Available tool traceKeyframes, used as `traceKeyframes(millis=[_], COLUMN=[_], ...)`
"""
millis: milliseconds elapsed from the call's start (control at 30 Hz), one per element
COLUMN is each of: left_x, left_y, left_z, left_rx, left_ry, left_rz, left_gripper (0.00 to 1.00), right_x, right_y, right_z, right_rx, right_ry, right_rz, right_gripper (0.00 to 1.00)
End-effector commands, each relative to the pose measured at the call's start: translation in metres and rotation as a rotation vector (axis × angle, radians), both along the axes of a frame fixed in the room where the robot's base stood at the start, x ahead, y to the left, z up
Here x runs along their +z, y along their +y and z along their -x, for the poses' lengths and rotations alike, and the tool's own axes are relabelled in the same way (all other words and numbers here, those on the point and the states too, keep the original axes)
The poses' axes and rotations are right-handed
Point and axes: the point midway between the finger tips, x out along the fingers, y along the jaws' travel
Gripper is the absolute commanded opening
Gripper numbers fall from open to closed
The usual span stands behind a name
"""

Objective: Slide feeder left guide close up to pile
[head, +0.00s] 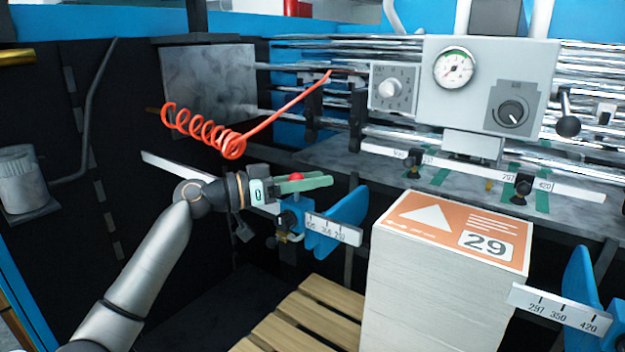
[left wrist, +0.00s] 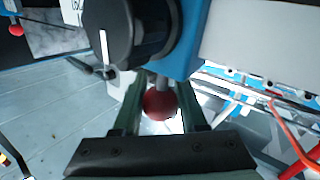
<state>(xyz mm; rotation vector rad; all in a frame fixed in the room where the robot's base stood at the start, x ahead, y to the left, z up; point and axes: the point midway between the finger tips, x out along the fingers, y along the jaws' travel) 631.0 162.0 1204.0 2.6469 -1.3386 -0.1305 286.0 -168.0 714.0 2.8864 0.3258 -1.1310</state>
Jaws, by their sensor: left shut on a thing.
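The feeder's left guide is a blue plate (head: 347,215) on a blue block, with a white scale strip in front. It stands left of the pile (head: 430,305), a tall white paper stack with an orange label marked 29. A dark gap shows between guide and pile. My left gripper (head: 305,183) is shut on the red knob (head: 296,176) on top of the guide's block. In the left wrist view the red knob (left wrist: 160,103) sits between the two green fingers, below the blue block (left wrist: 195,40). My right gripper is not in view.
The blue right guide (head: 580,275) stands right of the pile with its own scale strip. A wooden pallet (head: 305,315) lies low at the front. A coiled red hose (head: 205,128) hangs above my left arm. A grey panel (head: 485,90) with gauge and knobs is behind.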

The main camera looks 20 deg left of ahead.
Motion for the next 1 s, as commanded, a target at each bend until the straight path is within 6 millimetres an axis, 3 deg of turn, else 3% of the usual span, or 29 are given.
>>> traceKeyframes(millis=[267, 633, 967, 1000], left_x=[-0.001, 0.0, -0.001, -0.001], left_y=[-0.003, -0.068, -0.072, -0.072], left_z=[0.001, 0.025, 0.026, 0.026], left_rx=[-0.001, -0.007, -0.004, -0.004], left_ry=[0.001, 0.002, 0.001, 0.001], left_rz=[-0.001, -0.002, -0.001, -0.001], left_gripper=[0.0, 0.0, 0.0, 0.43], right_x=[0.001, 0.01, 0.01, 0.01], right_y=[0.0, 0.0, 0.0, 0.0], right_z=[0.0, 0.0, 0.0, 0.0], right_rx=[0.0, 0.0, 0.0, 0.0], right_ry=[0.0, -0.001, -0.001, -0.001], right_rz=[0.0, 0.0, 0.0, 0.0], right_gripper=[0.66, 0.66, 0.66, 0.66])
